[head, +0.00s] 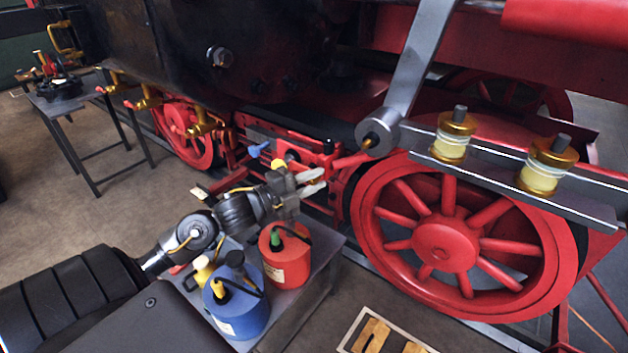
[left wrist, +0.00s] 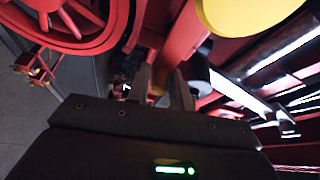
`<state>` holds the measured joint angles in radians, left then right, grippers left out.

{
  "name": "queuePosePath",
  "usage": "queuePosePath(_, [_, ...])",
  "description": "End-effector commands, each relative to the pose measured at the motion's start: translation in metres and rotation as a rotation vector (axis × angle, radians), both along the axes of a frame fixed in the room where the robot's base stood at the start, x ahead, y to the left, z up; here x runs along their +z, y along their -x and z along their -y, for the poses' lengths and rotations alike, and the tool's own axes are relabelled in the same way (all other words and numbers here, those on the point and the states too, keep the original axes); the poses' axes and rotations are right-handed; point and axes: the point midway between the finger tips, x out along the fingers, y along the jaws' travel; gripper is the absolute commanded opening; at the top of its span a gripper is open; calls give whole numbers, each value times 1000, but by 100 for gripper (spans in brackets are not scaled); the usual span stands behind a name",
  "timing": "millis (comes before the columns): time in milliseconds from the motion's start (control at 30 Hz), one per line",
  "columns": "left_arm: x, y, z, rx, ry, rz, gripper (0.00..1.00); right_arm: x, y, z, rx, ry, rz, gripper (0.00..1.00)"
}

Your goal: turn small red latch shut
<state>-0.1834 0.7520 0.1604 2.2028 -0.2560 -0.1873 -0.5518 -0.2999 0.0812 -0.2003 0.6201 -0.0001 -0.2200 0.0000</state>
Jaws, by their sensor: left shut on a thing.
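My left gripper (head: 318,181) reaches in from the left to the red frame beside the big wheel. In the left wrist view its two fingers (left wrist: 160,92) are closed around the lower end of a narrow red part, which seems to be the small red latch (left wrist: 168,52). A brownish or brass-coloured bit shows between the fingertips. In the head view the fingers hide most of what they hold, and I cannot tell the latch's angle. My right gripper is in neither view.
A blue can (head: 236,308) and a red can (head: 287,262) stand on a grey stand below my left arm. The big red wheel (head: 443,240) is at the right. A blue handle (head: 258,150) and a yellow knob (head: 279,164) are close by the gripper. A dark table (head: 62,104) stands far left.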

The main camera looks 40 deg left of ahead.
Motion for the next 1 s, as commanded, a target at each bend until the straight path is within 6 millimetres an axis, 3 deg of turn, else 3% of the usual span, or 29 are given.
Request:
queuePosePath(533, [-4,0,1,-1,-24,-8,0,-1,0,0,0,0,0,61])
queuePosePath(567, [-4,0,1,-1,-24,-8,26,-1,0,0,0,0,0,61])
queuePosePath(633, [-4,0,1,-1,-22,-7,35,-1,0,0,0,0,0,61])
queuePosePath(1000, [-3,3,-1,-1,-22,-4,38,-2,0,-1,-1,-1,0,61])
